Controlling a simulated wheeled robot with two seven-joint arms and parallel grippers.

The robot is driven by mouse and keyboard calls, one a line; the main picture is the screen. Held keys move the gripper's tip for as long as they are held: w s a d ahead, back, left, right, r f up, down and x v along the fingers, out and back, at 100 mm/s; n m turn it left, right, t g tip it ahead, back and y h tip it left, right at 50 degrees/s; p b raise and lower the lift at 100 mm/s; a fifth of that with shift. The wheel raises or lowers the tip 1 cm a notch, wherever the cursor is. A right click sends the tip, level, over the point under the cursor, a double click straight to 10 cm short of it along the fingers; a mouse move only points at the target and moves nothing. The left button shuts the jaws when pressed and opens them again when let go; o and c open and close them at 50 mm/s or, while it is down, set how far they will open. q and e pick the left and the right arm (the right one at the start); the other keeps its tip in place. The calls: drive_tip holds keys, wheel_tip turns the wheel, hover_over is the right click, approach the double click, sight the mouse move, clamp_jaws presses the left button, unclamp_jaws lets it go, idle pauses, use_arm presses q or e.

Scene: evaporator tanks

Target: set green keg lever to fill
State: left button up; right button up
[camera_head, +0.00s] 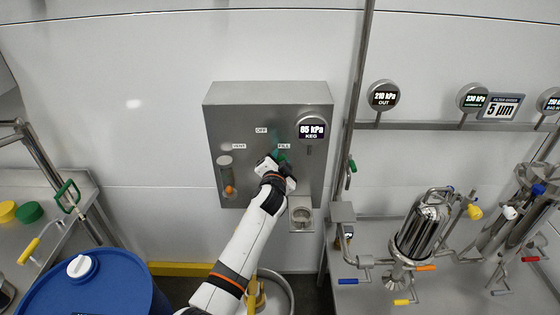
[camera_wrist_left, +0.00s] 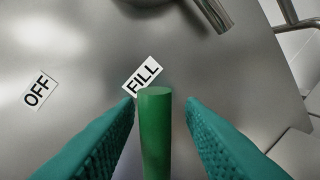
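The green keg lever (camera_wrist_left: 155,130) is a green rod that shows between my fingers in the left wrist view, with its end by the FILL label (camera_wrist_left: 142,76). The OFF label (camera_wrist_left: 39,90) is to its left. In the head view my left gripper (camera_head: 279,162) is at the grey keg panel (camera_head: 240,115), just below the FILL label (camera_head: 284,146), and mostly covers the lever. In the wrist view its teal fingers (camera_wrist_left: 160,125) stand on both sides of the lever, with a gap on the right side. My right gripper is not in view.
A pressure gauge (camera_head: 311,128) reading 85 kPa is at the panel's upper right. A vertical pipe (camera_head: 354,110) runs right of the panel. A blue drum (camera_head: 85,285) stands at the lower left. Steel filter housings and coloured valve handles fill the right bench (camera_head: 370,295).

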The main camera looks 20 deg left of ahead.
use_arm(q)
drive_tip(key=s+d+r, duration=0.1)
drive_tip(key=s, duration=1)
drive_tip(key=shift+s+d+r, duration=0.35)
drive_tip(key=shift+s, duration=0.05)
